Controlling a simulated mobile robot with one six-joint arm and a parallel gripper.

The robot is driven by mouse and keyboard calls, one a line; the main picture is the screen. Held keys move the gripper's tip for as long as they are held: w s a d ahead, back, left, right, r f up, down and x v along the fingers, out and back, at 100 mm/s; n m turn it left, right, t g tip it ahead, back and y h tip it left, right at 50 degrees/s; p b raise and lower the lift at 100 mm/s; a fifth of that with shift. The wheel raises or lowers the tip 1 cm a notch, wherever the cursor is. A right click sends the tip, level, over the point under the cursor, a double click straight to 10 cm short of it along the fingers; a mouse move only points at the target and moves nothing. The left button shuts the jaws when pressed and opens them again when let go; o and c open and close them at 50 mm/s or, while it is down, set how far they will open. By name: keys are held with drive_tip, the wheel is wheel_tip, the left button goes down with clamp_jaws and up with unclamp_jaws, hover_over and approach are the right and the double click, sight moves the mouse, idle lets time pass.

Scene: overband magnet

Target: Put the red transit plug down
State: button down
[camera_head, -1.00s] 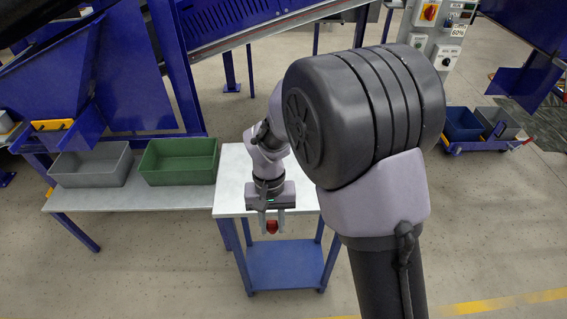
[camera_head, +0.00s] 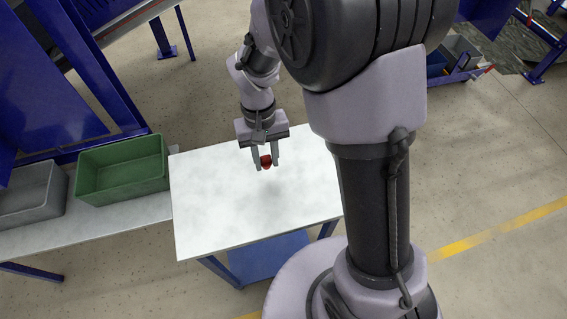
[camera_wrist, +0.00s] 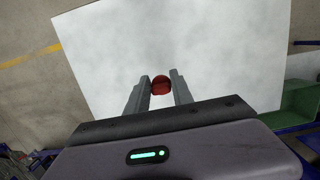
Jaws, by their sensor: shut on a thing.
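The red transit plug (camera_head: 266,161) is between the fingertips of my gripper (camera_head: 266,163), and my gripper is shut on it. The plug also shows in the wrist view (camera_wrist: 160,85), between the two grey fingers. My gripper holds it over the white table top (camera_head: 215,215). A faint shadow lies on the table below, and the plug looks held above the surface; the exact height cannot be told. The fingers hide the sides of the plug.
The white table top is bare. A green bin (camera_head: 123,170) and a grey bin (camera_head: 32,192) stand on the bench to its left. A blue lower shelf (camera_head: 268,258) shows under the table. A blue machine frame (camera_head: 60,75) stands behind the bins.

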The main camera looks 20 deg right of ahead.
drive_tip(key=d, duration=0.4)
drive_tip(key=d+b, duration=0.1)
drive_tip(key=d, duration=0.1)
drive_tip(key=shift+s+d+f, duration=0.15)
drive_tip(key=shift+s+f, duration=0.15)
drive_tip(key=shift+f, duration=0.1)
drive_tip(key=shift+f+b, duration=1.1)
drive_tip(key=shift+f, duration=0.8)
drive_tip(key=c, duration=1.1)
unclamp_jaws()
drive_tip(key=shift+r, duration=0.1)
drive_tip(key=shift+r, duration=0.1)
wheel_tip(320, 180, up, 12)
drive_tip(key=w+p, duration=0.2)
drive_tip(key=p, duration=0.4)
drive_tip(key=s+a+r+m+t+y, duration=0.2)
drive_tip(key=s+a+r+m+t, duration=0.2)
drive_tip(key=s+r, duration=0.9)
drive_tip(key=s+t, duration=0.1)
drive_tip(key=t, duration=0.2)
drive_tip(key=shift+s+r+t+b, duration=0.2)
drive_tip(key=shift+s+t+b, duration=0.1)
